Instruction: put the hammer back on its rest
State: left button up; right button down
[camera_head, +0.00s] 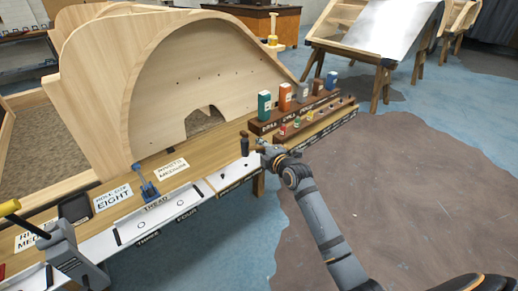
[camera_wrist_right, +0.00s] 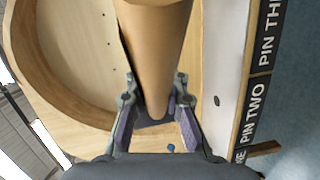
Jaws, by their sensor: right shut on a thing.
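The hammer (camera_head: 245,147) shows small in the head view, upright at the bench's front edge, with a dark lower part and a brown top. My right gripper (camera_head: 260,149) is at its right side. In the right wrist view, a tan wooden tapered piece of the hammer (camera_wrist_right: 156,55) lies between the fingers of my right gripper (camera_wrist_right: 156,122), which are shut on it. A dark part of it shows behind the fingertips. I cannot make out the hammer's rest. My left gripper is not in view.
The wooden bench (camera_head: 215,150) carries a large curved wooden frame (camera_head: 190,85), a blue tool (camera_head: 148,188) and a grey device (camera_head: 75,258). A stepped rack (camera_head: 265,127) with several coloured boxes stands right of the hammer. Labelled white strips (camera_head: 185,205) line the front edge. Open floor lies right.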

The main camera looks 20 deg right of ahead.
jog(key=shift+r, duration=0.7)
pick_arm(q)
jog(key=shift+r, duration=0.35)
pick_arm(e)
jog(key=shift+f, duration=0.15)
